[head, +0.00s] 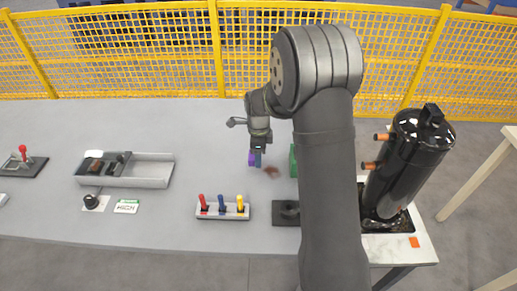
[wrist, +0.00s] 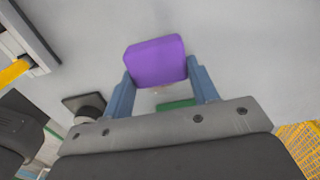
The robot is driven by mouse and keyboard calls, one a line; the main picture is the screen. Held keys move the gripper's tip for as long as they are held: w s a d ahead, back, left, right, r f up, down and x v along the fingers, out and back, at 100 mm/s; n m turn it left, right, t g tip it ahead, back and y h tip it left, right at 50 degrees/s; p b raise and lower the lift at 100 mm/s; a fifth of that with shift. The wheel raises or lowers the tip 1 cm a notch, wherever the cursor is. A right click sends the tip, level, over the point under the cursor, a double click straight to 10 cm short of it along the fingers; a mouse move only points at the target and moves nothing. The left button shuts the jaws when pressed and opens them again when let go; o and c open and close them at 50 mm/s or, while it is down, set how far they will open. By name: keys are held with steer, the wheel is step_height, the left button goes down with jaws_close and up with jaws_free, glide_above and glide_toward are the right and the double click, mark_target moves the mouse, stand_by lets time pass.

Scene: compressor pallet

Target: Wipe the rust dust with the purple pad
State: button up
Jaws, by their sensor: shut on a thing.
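The purple pad (head: 251,159) is at the tip of my gripper (head: 258,160), low over the middle of the grey table. In the wrist view the purple pad (wrist: 156,62) sits between the two blue fingers of my gripper (wrist: 158,78), which are shut on it. The rust dust (head: 271,171) is a small reddish-brown smear on the table, just right of and nearer than the pad. I cannot tell whether the pad touches the table. The dust is not clear in the wrist view.
A green object (head: 293,161) stands right of the dust, partly hidden by my arm. A panel with red, blue and yellow levers (head: 222,211) and a black fixture (head: 286,213) lie nearer. The black compressor (head: 405,165) stands at right. A grey tray (head: 145,170) is left.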

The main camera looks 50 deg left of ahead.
mark_target(282, 166)
step_height(282, 166, down, 3)
steer(key=shift+f, duration=0.15)
steer(key=shift+w+d+f, duration=0.25)
steer(key=shift+w+f, duration=0.05)
steer(key=shift+f, duration=0.35)
steer(key=shift+c, duration=0.3)
steer(key=shift+w+d, duration=2.65)
steer(key=shift+d, duration=0.05)
steer(key=shift+s+a, duration=2.75)
steer(key=shift+a, duration=0.55)
steer(key=shift+w+a, duration=0.25)
steer(key=shift+w, duration=0.1)
steer(key=shift+w+d, duration=2.95)
steer(key=shift+d, duration=0.05)
steer(key=shift+s+a, duration=3)
steer(key=shift+r, duration=4.1)
